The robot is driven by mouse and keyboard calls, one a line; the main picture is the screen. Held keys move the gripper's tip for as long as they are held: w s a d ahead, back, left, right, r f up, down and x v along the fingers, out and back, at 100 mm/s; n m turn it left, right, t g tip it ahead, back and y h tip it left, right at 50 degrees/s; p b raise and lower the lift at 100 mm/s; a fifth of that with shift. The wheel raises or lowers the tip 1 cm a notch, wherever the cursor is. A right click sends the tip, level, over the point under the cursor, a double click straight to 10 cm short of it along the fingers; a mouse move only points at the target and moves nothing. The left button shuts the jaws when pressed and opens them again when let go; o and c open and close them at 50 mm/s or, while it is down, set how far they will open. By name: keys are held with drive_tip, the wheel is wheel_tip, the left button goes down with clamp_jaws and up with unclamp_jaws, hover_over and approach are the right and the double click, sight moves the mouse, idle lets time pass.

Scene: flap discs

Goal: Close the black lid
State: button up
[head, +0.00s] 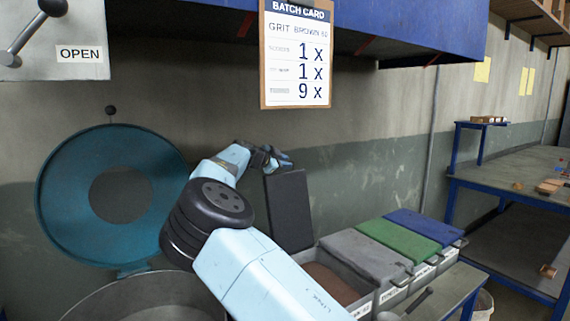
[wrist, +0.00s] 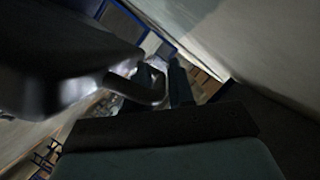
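The black lid (head: 288,210) stands upright, swung open, behind the row of bins in the head view. The open bin (head: 360,305) in front of it shows brown grains inside. My gripper (head: 276,160) is at the lid's top edge, on its left side. In the wrist view a dark slab, likely the black lid (wrist: 70,55), fills the upper left, with a curved handle (wrist: 135,92) on it. The two fingers of my gripper (wrist: 163,82) show a gap between them beside this handle. Whether they touch it is unclear.
Grey (head: 365,255), green (head: 400,240) and blue (head: 425,226) lids lie flat on the bins to the right. A round teal lid (head: 60,195) stands open above a metal drum (head: 150,300) at left. A batch card (head: 296,55) hangs above. A workbench (head: 510,170) stands right.

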clamp_jaws()
idle(0.6)
